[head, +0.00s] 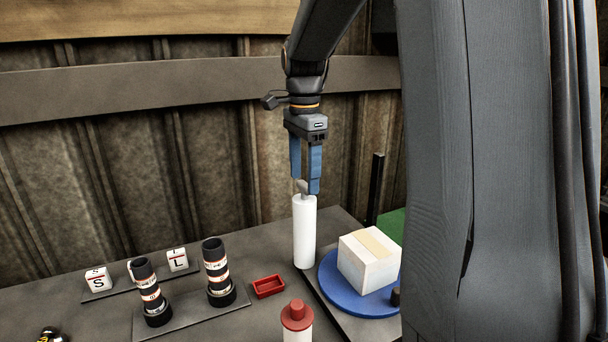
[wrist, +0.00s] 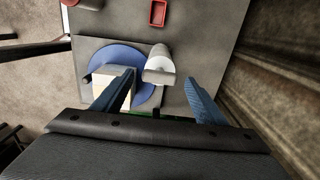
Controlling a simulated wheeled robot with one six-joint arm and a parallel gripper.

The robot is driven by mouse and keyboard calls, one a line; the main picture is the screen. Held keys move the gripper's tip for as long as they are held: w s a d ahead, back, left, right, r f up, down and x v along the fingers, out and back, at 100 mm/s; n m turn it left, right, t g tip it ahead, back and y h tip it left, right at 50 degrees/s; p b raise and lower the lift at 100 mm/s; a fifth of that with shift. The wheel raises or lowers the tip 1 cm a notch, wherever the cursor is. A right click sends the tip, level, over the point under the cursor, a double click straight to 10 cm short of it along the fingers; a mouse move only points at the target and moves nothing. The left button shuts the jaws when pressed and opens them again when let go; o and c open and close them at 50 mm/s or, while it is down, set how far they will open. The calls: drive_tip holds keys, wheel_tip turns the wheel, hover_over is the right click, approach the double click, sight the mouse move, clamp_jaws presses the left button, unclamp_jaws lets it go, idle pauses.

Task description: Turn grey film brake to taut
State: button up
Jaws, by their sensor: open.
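A tall white film roll (head: 304,232) stands upright beside the blue turntable. The small grey film brake (head: 300,187) sits on top of the roll, partly hidden by a finger. My gripper (head: 305,184) points down over the roll top with its blue fingers apart. In the wrist view the brake (wrist: 160,64) and the white roll (wrist: 152,76) show between and just beyond the open fingers (wrist: 159,77). The brake's turn position is hard to read, and I cannot tell if a finger touches it.
A white taped box (head: 366,264) sits on the blue turntable (head: 338,294). A black post (head: 374,188) rises behind it. A red tray (head: 268,287), a red-capped bottle (head: 297,316), two black cylinders (head: 151,292) (head: 217,272) and blocks marked S (head: 98,281) and L (head: 177,261) stand nearby.

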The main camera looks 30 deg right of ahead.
drive_tip(key=shift+f, duration=0.55)
drive_tip(key=c, duration=1.1)
drive_tip(key=shift+o, duration=0.2)
